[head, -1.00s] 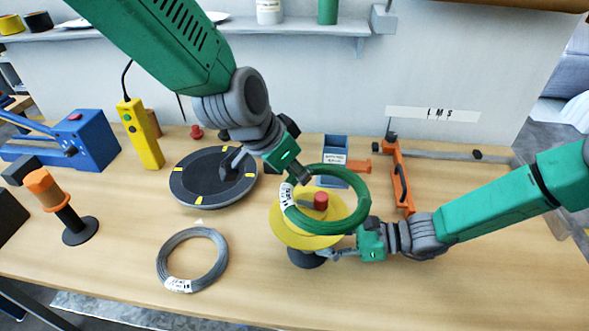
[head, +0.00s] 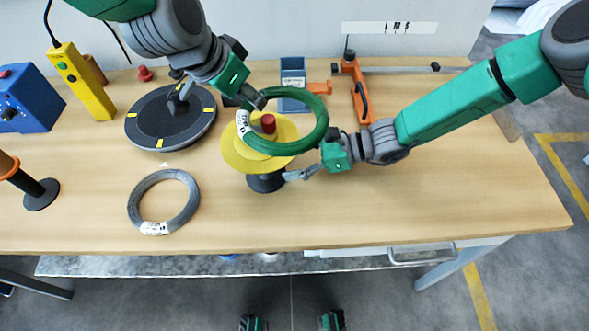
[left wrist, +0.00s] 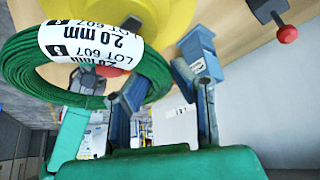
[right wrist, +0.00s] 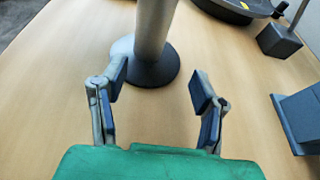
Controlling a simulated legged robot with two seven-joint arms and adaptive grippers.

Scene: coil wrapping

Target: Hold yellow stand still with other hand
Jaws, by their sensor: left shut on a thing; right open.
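The yellow stand (head: 232,155) has a round yellow disc, a red cap (head: 268,122) on top and a dark base (head: 265,183). Its pale post (right wrist: 152,30) and dark base show in the right wrist view. My left gripper (head: 257,100) is shut on a green wire coil (head: 320,125) with a white label, held above the disc. The coil also shows in the left wrist view (left wrist: 25,70). My right gripper (head: 300,174) is low beside the stand's post. Its fingers (right wrist: 160,88) are open, with the post just beyond them and nothing between them.
A grey wire coil (head: 133,205) lies left of the stand. A black turntable (head: 150,128) is behind it. A blue bin (head: 292,70) and an orange tool (head: 357,90) are at the back. The table's right side (head: 470,185) is clear.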

